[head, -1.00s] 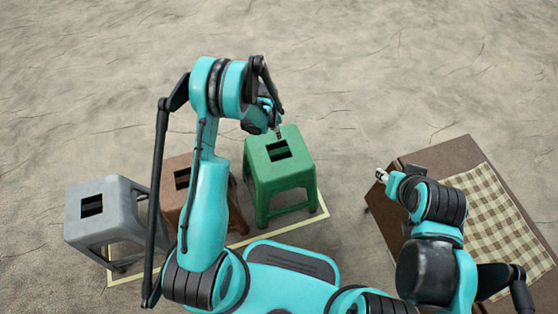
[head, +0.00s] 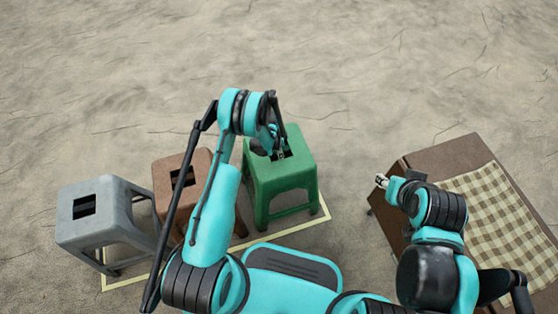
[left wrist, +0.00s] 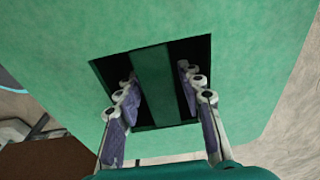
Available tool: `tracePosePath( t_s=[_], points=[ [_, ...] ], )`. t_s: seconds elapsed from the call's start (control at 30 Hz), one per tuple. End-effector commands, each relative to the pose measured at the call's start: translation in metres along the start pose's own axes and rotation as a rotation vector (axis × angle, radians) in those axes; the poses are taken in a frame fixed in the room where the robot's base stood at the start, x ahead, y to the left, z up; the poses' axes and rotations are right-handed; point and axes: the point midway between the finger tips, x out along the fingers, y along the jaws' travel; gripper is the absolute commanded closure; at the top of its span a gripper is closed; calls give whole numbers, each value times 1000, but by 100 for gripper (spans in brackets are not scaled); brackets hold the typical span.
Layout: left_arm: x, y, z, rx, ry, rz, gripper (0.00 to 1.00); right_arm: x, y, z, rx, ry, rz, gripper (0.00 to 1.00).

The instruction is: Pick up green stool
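The green stool (head: 284,180) stands upright on the ground in the head view, at the right end of a row of stools. Its square seat has a square opening split by a green center bar (left wrist: 155,85). My left gripper (head: 281,155) is over the seat opening. In the left wrist view my left gripper (left wrist: 160,82) is open, with one finger on each side of the bar and its tips at or in the opening. I cannot tell whether the fingers touch the bar. My right gripper (head: 381,181) is near the table's left edge; its fingers are too small to read.
A brown stool (head: 180,172) and a grey stool (head: 98,205) stand to the left of the green one. A yellow outline (head: 235,245) marks the ground around them. A brown table (head: 450,155) with a checkered cloth (head: 490,215) is at right. The ground beyond is clear.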

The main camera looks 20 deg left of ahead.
Motion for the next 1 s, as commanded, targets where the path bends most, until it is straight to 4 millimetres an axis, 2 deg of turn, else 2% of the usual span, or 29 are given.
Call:
tracePosePath(
  t_s=[0.17,0.2,0.33,1.0],
  points=[
    [0,0,0,0,0,0,62,0,0,0,0,0,0,60],
    [0,0,0,0,0,0,65,0,0,0,0,0,0,60],
    [0,0,0,0,0,0,99,0,0,-1,0,0,0,60],
    [-2,0,-1,0,1,0,100,-1,0,-1,0,0,0,60]
  ],
)
